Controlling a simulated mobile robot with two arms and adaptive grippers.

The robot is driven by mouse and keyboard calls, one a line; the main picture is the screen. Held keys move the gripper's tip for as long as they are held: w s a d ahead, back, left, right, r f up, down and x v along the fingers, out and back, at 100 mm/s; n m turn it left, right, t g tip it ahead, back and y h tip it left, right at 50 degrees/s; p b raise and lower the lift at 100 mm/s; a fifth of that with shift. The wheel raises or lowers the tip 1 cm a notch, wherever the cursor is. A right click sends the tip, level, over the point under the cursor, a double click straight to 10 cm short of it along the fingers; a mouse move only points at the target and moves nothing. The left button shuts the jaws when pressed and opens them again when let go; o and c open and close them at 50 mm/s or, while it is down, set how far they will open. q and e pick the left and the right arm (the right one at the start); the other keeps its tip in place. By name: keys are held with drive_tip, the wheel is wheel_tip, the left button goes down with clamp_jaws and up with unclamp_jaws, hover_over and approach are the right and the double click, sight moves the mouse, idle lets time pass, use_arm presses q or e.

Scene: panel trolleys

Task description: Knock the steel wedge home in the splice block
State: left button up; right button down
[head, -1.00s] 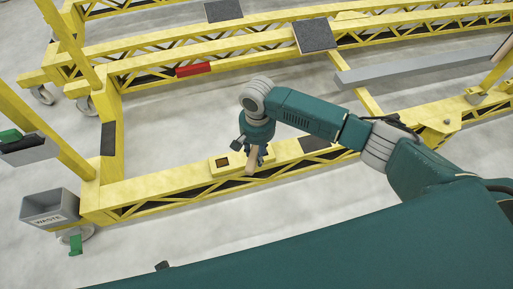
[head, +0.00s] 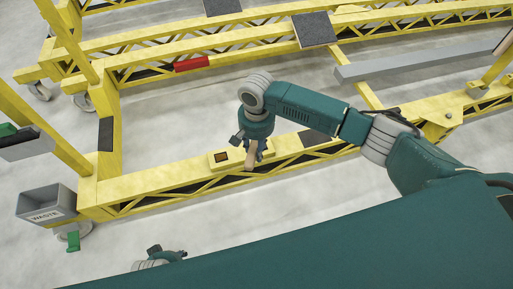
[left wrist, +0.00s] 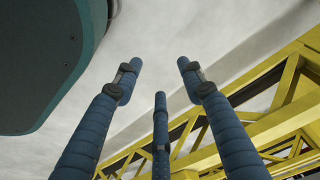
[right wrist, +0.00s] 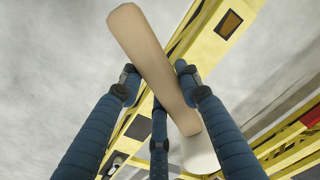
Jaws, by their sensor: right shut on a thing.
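My right gripper (head: 254,150) is just right of the splice block (head: 232,158), a yellow block with a dark square opening on the yellow beam. It is shut on the wooden handle (right wrist: 155,55) of a tool, which crosses its fingers (right wrist: 158,80) in the right wrist view. A pale, blunt piece (right wrist: 201,153), perhaps the tool's head, shows beyond the handle there. The block's opening also shows in that view (right wrist: 228,24). I cannot make out the steel wedge. My left gripper (left wrist: 160,72) has its fingers spread and empty.
A grey waste bin (head: 47,204) stands at the left end of the near yellow trolley beam (head: 145,190). A red piece (head: 191,63) and dark pads (head: 314,31) lie on the beams behind. A grey bar (head: 410,66) is at right.

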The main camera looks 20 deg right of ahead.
drive_tip(key=shift+f+b, duration=0.45)
drive_tip(key=shift+b, duration=0.15)
drive_tip(key=shift+f+b, duration=0.35)
drive_tip(key=shift+b, duration=0.2)
use_arm(q)
wheel_tip(320, 180, up, 13)
drive_tip(key=w+b, duration=0.1)
drive_tip(key=shift+w+t, duration=0.25)
drive_tip(key=shift+t, duration=0.05)
use_arm(e)
drive_tip(key=shift+f, duration=2.1)
use_arm(q)
drive_tip(key=shift+r, duration=0.1)
drive_tip(key=shift+w, duration=0.15)
